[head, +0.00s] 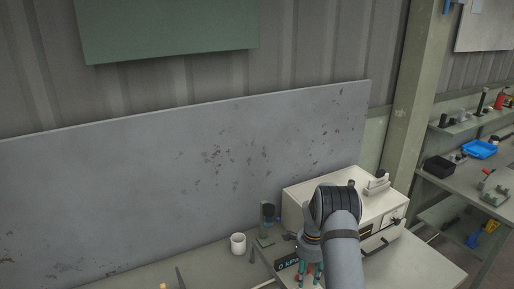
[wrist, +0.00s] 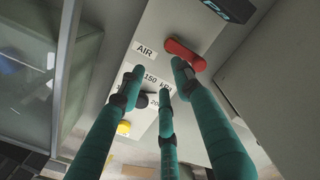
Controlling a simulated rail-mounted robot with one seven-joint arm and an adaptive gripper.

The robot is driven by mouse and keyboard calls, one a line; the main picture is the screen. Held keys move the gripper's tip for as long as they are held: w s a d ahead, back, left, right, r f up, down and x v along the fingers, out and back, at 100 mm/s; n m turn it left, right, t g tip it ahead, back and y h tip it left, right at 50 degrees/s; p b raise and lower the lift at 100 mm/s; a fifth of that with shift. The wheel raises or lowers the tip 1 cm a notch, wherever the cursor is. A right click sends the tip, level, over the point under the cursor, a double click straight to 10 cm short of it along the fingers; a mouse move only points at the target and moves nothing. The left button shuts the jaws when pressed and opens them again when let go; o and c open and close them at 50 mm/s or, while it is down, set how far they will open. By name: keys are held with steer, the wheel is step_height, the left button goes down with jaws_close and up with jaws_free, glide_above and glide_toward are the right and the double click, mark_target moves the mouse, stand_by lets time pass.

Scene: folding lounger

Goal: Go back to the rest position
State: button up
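My gripper (head: 311,272) is low over the bench at the bottom of the head view, below my grey arm. In the wrist view my gripper (wrist: 158,76) has three slim teal fingers. Their tips are apart, with nothing seen held between them. They point at a pale panel (wrist: 186,22) with an "AIR" label. A red lever (wrist: 185,54) is close to the right fingertip; I cannot tell whether they touch. A black knob (wrist: 141,100) and a yellow button (wrist: 124,128) sit lower on the panel.
In the head view, a cream box-shaped device (head: 297,203) stands behind my arm. A white cup (head: 238,243) stands to its left. A "0 kPa" display (head: 287,262) is beside my gripper. A grey upright board (head: 150,180) backs the bench. Shelves with a blue tray (head: 480,149) are at right.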

steer(key=shift+w+r+b, duration=0.1)
steer(key=shift+r+b, duration=0.35)
steer(key=shift+b, duration=0.1)
steer(key=shift+r, duration=0.9)
steer(key=shift+a+r, duration=0.1)
